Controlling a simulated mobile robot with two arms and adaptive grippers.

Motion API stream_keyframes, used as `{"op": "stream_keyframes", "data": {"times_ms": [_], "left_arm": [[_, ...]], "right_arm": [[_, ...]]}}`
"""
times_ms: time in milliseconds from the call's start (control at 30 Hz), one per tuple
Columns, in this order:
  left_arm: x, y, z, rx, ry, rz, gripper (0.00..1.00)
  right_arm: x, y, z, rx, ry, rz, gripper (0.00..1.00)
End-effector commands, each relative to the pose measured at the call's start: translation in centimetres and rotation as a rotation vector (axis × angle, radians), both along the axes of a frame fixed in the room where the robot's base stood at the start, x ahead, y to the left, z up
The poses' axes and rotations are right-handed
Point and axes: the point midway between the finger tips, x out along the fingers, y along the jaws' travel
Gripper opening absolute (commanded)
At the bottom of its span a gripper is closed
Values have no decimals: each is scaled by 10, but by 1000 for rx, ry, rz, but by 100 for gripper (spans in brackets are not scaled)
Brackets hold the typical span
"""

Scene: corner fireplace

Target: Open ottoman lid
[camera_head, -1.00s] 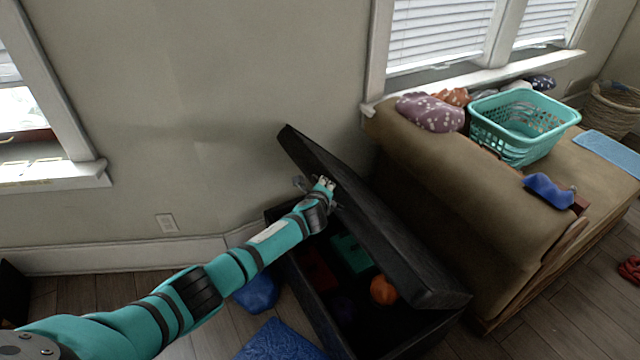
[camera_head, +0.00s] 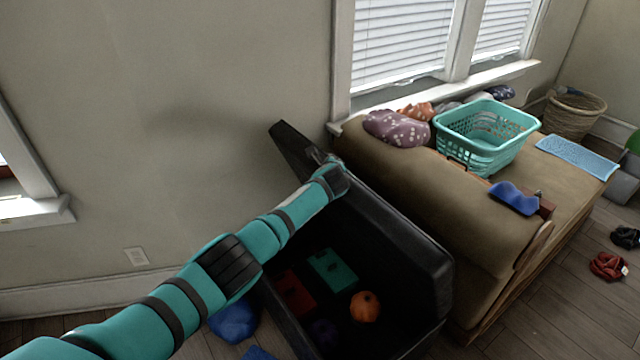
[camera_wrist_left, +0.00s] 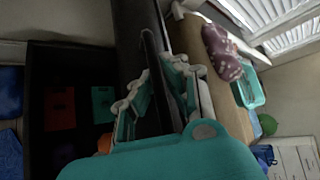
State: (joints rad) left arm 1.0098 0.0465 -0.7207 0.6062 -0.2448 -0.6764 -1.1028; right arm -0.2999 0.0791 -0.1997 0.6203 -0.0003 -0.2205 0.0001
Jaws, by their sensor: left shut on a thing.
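The black ottoman (camera_head: 300,325) stands on the floor in the head view with its lid (camera_head: 400,235) raised and tilted up toward the sofa. My left gripper (camera_head: 328,162) is at the lid's upper edge. In the left wrist view my left gripper (camera_wrist_left: 160,95) has its fingers on both sides of the dark lid (camera_wrist_left: 145,45) and is shut on it. Inside the ottoman lie a red box (camera_head: 294,292), a green box (camera_head: 332,272), an orange pumpkin-like thing (camera_head: 365,307) and a dark purple thing. My right gripper is in neither view.
A brown sofa (camera_head: 450,205) stands close behind the lid, bearing a teal basket (camera_head: 485,138), a purple cushion (camera_head: 396,128) and a blue cloth-like thing (camera_head: 513,198). A blue cushion (camera_head: 233,318) lies on the floor left of the ottoman. Red shoes (camera_head: 608,266) lie at far right.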

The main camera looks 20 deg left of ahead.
Motion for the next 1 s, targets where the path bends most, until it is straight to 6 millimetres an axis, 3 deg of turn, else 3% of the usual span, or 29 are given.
{"op": "stream_keyframes", "data": {"times_ms": [500, 533, 700, 1000], "left_arm": [[4, -7, 4, -8, 3, -1, 0], [4, -7, 4, -8, 3, -1, 10], [4, -6, 4, -5, 3, 0, 32], [4, -5, 5, -2, 1, 1, 34]], "right_arm": [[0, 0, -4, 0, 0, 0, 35], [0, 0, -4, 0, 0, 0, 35], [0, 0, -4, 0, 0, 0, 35], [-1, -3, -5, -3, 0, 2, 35]]}}
